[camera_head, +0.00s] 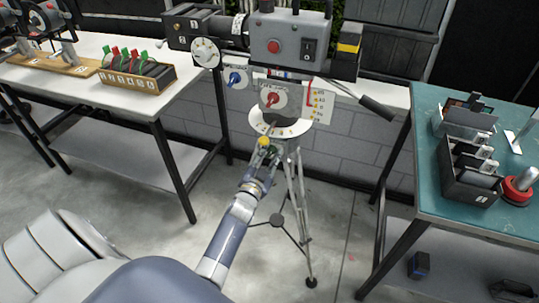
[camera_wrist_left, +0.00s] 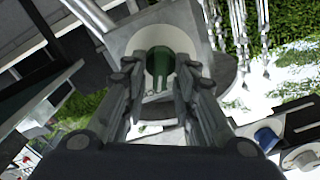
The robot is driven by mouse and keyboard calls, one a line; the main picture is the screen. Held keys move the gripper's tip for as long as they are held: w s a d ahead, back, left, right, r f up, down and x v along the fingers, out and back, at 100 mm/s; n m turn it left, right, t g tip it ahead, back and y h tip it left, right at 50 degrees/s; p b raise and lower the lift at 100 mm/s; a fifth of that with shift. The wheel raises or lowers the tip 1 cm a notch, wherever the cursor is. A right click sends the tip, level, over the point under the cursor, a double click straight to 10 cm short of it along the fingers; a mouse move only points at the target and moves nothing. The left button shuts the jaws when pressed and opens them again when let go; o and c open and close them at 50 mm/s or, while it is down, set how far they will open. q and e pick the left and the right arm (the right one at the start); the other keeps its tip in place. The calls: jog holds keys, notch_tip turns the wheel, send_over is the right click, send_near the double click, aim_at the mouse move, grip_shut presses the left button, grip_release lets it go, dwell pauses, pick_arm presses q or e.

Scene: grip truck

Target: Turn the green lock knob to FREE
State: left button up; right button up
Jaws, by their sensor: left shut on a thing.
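The green lock knob (camera_wrist_left: 159,62) shows in the left wrist view, at the top centre between my two fingers, in front of a pale round part. My left gripper (camera_wrist_left: 157,78) is shut on it, one finger on each side. In the head view my left gripper (camera_head: 268,150) reaches up to the tripod head, just below the pale round dial plate (camera_head: 280,127). The green knob is hidden there, and its marking cannot be read. A yellow ball (camera_head: 263,141) shows by the fingertips. My right gripper is not in view.
A camera (camera_head: 287,38) sits on the tripod (camera_head: 300,215), with a red knob (camera_head: 272,98), a blue knob (camera_head: 235,78) and a handle (camera_head: 377,107) nearby. A white table (camera_head: 95,75) stands left, a teal table (camera_head: 428,150) right.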

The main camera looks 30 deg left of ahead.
pick_arm(q)
jog(key=shift+r+n+p, duration=0.1)
jog(key=shift+n+p, duration=0.25)
jog(key=shift+n, duration=0.75)
jog(key=n, duration=0.3)
jog(key=shift+a+n+p, duration=0.2)
jog(key=shift+n+p, duration=0.1)
jog(key=shift+p, duration=0.1)
jog(key=n, duration=0.5)
jog(key=shift+s+a, duration=0.15)
jog(key=shift+a, duration=0.05)
jog(key=shift+c, duration=0.2)
jog(key=shift+f+n, duration=0.2)
jog(key=shift+n, duration=0.2)
jog(key=o, duration=0.7)
